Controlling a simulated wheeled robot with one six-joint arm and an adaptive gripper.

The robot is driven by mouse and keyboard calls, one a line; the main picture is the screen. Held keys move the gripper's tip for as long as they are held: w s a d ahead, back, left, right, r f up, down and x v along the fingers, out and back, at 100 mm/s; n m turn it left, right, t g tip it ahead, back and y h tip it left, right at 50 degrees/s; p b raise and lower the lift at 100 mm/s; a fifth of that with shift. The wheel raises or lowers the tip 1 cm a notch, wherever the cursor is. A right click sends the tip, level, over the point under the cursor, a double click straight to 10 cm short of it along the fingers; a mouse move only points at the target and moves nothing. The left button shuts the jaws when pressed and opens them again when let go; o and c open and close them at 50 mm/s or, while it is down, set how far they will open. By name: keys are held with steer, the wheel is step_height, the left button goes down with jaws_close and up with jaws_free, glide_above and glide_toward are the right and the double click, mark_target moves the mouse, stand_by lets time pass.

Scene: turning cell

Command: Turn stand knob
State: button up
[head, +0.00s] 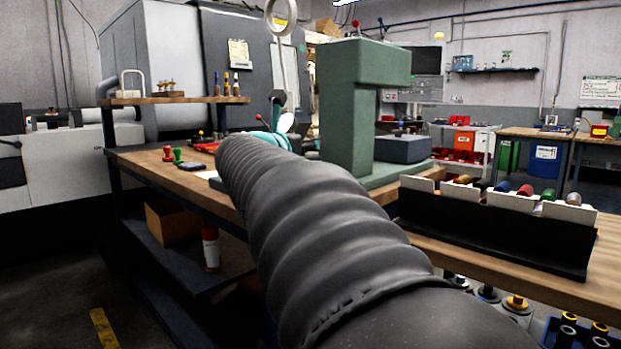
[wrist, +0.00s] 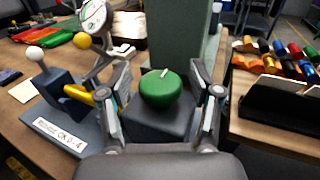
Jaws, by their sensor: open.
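A round green knob (wrist: 161,88) with a pale mark on its top sits on a dark block (wrist: 150,122) in the wrist view. My gripper (wrist: 162,100) is open, with one finger to the left and one to the right of the knob. Gaps show between both fingers and the knob. A stand with a dial gauge (wrist: 94,15) rises behind and left of it. A dark base with a white label (wrist: 58,134) lies left of the gripper. In the head view my arm hides the knob and my gripper.
A green column (head: 342,110) stands behind the knob on the wooden bench. A black rack (head: 490,235) with several coloured pieces is at the right. A lever with a white ball (wrist: 34,53) and a yellow ball (wrist: 82,41) stand close to the left finger.

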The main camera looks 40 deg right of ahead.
steer(key=shift+n+t+y, duration=2.8)
steer(key=shift+t+y, duration=0.1)
steer(key=shift+t, duration=0.4)
